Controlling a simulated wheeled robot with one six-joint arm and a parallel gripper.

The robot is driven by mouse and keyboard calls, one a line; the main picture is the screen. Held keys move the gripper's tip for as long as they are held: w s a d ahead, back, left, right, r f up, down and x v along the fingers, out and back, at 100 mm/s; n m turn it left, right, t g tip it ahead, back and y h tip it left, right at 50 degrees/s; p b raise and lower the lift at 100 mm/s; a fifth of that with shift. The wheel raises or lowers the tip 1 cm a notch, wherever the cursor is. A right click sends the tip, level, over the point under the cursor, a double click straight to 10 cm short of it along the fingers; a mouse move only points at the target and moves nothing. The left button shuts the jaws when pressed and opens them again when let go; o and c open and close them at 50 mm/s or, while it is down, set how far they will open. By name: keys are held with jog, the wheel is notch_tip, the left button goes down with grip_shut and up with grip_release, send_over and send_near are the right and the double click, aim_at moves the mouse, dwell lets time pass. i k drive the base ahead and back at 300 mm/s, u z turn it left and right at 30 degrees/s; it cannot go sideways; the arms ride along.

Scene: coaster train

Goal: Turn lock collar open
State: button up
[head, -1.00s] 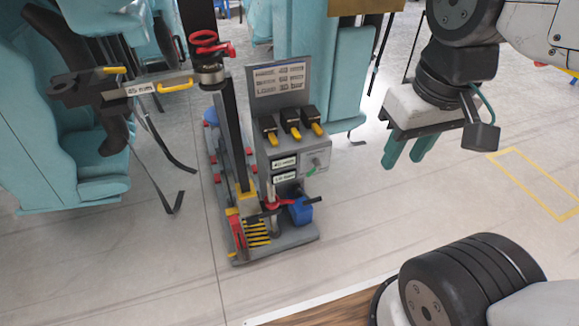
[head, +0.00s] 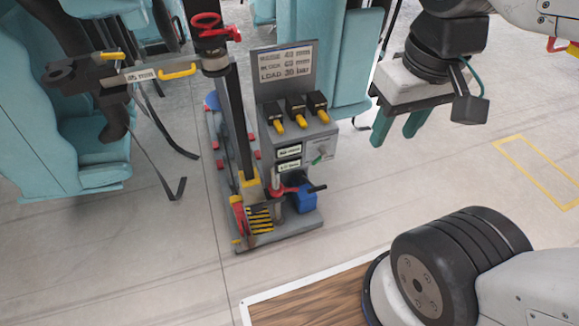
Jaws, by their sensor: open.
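A red lock collar handle (head: 208,25) sits on a dark cap at the top of the black upright post (head: 238,130) of the grey test rig. A horizontal arm with a "65 mm" label (head: 140,75) and yellow handles reaches left from just below it. My gripper (head: 395,128) hangs at the upper right with its two teal fingers pointing down. The fingers are apart with nothing between them. The gripper is well to the right of the collar, touching nothing.
The rig has a sign panel (head: 284,65), several black switches with yellow tips and a blue block (head: 304,200). Teal coaster seats (head: 75,130) stand at the left and behind the rig. Floor between the rig and the yellow floor outline (head: 545,170) is clear.

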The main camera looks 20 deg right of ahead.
aim_at(274, 194)
jog(key=u, duration=0.85)
jog(key=k, duration=0.35)
jog(key=z, duration=0.85)
